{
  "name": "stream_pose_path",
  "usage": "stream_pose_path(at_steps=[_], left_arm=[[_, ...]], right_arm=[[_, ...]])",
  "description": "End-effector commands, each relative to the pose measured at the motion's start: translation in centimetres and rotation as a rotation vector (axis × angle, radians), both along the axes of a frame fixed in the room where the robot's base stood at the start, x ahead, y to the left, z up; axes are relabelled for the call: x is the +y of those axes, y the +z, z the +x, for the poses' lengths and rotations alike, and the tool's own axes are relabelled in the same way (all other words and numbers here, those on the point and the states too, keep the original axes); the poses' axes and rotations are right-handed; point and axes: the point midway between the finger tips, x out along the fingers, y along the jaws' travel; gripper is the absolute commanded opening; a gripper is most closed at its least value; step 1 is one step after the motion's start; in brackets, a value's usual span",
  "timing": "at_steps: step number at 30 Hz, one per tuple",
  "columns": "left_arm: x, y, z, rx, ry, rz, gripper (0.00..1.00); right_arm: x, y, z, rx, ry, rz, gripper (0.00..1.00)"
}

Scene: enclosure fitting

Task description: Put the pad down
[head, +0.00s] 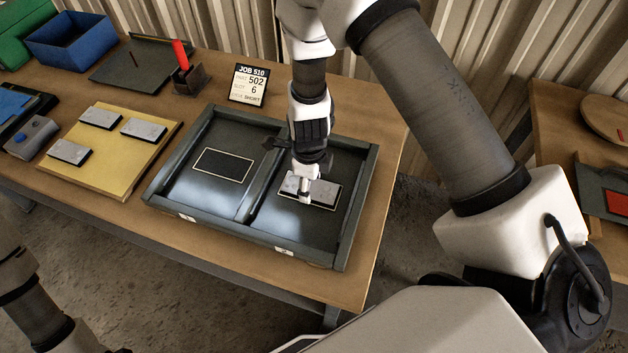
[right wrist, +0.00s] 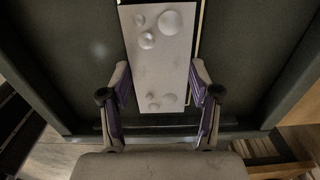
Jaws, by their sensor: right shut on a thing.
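A light grey pad (head: 324,193) with round bumps is in the right compartment of the dark tray (head: 362,196), over a white-outlined rectangle. My right gripper (head: 304,190) is shut on it, pointing down. In the right wrist view the pad (right wrist: 160,60) lies between the two fingers (right wrist: 161,82), its bumps facing the camera. A strip of the outlined rectangle shows along the pad's right edge there. I cannot tell whether the pad touches the tray floor. The left compartment holds an empty outlined rectangle (head: 223,165). My left gripper is out of view; only part of that arm shows.
A yellow board (head: 103,160) with three similar grey pads stands left of the tray. A job card (head: 248,85) reading JOB 510 stands behind the tray. A divider (head: 258,185) separates the compartments. A blue bin (head: 70,40) is at the back left.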

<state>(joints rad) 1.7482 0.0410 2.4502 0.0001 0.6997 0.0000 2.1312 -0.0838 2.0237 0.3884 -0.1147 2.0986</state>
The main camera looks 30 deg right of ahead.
Motion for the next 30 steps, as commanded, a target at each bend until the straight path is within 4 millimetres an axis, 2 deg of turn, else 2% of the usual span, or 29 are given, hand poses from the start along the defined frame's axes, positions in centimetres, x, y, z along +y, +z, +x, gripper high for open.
stream_pose_path(at_steps=[5, 6, 8, 20, 23, 30], left_arm=[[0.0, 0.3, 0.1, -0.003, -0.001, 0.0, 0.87], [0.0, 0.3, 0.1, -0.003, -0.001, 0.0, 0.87], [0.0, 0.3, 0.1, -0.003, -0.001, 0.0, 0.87], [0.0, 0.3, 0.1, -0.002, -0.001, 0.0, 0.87], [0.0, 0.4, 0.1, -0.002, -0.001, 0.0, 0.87], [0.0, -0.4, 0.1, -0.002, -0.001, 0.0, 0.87]], right_arm=[[0.0, 0.2, 0.0, -0.001, 0.0, 0.001, 0.21], [0.0, 0.1, 0.0, 0.0, 0.0, 0.0, 0.65], [0.0, 0.2, 0.0, 0.0, 0.0, 0.0, 0.87], [0.0, 0.7, 0.0, -0.002, 0.0, 0.001, 0.87], [0.0, 2.1, 0.1, -0.004, 0.001, 0.001, 0.87], [0.0, 8.0, 0.1, -0.006, 0.0, 0.0, 0.87]])
